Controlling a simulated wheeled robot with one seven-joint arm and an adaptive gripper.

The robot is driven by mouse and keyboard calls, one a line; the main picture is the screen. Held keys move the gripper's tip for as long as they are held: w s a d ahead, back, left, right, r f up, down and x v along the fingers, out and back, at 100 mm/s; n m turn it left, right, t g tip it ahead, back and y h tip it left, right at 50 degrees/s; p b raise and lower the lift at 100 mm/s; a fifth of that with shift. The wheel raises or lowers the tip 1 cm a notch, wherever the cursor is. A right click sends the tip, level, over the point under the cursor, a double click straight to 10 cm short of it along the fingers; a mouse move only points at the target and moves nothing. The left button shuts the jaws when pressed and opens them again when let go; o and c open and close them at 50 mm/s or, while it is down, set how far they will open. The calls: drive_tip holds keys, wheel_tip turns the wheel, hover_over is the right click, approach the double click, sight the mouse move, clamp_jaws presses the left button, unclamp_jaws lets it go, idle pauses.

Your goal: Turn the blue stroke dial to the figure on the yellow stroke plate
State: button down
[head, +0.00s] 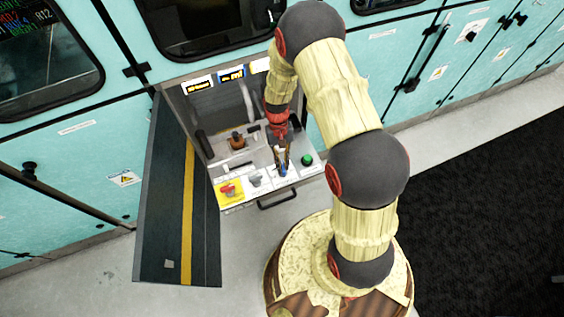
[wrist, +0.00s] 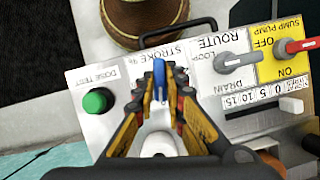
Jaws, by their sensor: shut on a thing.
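The blue stroke dial (wrist: 160,82) shows between my fingertips in the wrist view, below the printed label "STROKE %". My gripper (wrist: 160,90) is shut on it, one finger on each side. The fingers hide most of the dial and the scale around it, so its setting cannot be read. In the head view my gripper (head: 282,160) reaches down onto the front panel. Small plates show at the top of the open cabinet: a left plate (head: 198,82), a blue plate (head: 231,73) and a right plate (head: 261,66). Their figures are too small to read.
A green button (wrist: 96,101) labelled "DOSE TEST" sits beside the dial. A grey route lever (wrist: 236,64) and a red sump pump lever (wrist: 298,46) sit on the other side. The cabinet door (head: 178,200) hangs open at left. A black handle (head: 278,201) is below the panel.

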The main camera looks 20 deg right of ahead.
drive_tip(key=m, duration=0.2)
drive_tip(key=m+y+p, duration=0.1)
drive_tip(key=m, duration=0.1)
drive_tip(key=shift+d+r+m+t+y, duration=0.1)
drive_tip(key=shift+d+m+t+y, duration=0.05)
drive_tip(key=shift+m+t+y, duration=0.15)
drive_tip(key=m+t+y, duration=0.1)
drive_tip(key=m, duration=0.2)
drive_tip(key=shift+s+d+m+p, duration=0.1)
drive_tip(key=shift+s+m+p, duration=0.05)
drive_tip(key=shift+m+p, duration=0.2)
drive_tip(key=m+t, duration=0.1)
drive_tip(key=m, duration=0.2)
drive_tip(key=shift+m+y, duration=0.25)
drive_tip(key=shift+y, duration=0.05)
drive_tip(key=shift+s+m+t+b, duration=0.15)
drive_tip(key=shift+m+t+b, duration=0.65)
drive_tip(key=shift+m, duration=1)
drive_tip(key=c, duration=1.8)
unclamp_jaws()
drive_tip(key=shift+c, duration=0.2)
